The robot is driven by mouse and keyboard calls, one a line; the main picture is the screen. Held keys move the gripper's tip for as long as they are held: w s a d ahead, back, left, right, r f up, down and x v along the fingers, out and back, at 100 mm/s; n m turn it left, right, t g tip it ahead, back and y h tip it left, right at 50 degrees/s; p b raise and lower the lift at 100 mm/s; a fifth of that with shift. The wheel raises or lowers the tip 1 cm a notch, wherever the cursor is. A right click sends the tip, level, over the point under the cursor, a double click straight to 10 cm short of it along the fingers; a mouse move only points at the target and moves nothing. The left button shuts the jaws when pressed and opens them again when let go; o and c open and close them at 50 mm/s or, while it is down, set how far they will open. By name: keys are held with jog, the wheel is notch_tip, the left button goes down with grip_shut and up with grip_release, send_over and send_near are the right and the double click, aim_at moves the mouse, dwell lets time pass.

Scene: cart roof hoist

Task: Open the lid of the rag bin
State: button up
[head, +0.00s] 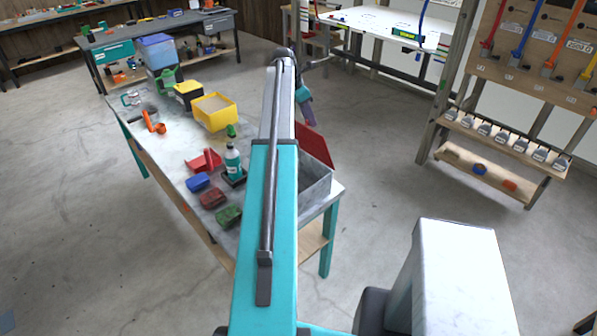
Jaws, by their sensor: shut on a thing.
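The rag bin is a grey open-topped box (316,188) at the near right end of the workbench, partly hidden behind my arm. Its red lid (313,146) stands tilted up at the bin's far side, and part of the bin's inside shows. My gripper (309,119) is at the lid's upper edge, beyond my arm. It is shut on the lid; the fingertips are small and hard to make out.
The workbench (172,150) holds a yellow bin (214,111), a green bottle (233,160), a red dustpan (204,161) and several coloured blocks left of my arm. A tool rack (510,140) stands at right. The floor between is clear.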

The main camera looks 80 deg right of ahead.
jog(key=shift+d, duration=0.35)
jog(key=shift+d+r, duration=0.1)
jog(key=shift+d, duration=0.05)
jog(key=shift+s+d, duration=0.7)
jog(key=shift+d, duration=0.35)
jog(key=shift+s+d, duration=0.65)
jog(key=shift+d, duration=0.35)
jog(key=shift+d, duration=0.1)
jog(key=shift+o, duration=0.2)
jog(key=shift+s+d+f, duration=0.2)
jog(key=shift+s+d, duration=0.25)
jog(key=shift+d, duration=0.25)
jog(key=shift+s+d+f, duration=0.2)
jog(key=shift+s+d, duration=0.3)
jog(key=shift+d, duration=0.2)
jog(key=shift+s+d+f, duration=0.2)
jog(key=shift+s+d, duration=0.25)
jog(key=shift+d, duration=0.25)
jog(key=o, duration=0.3)
jog(key=shift+o, duration=0.2)
jog(key=shift+s, duration=0.1)
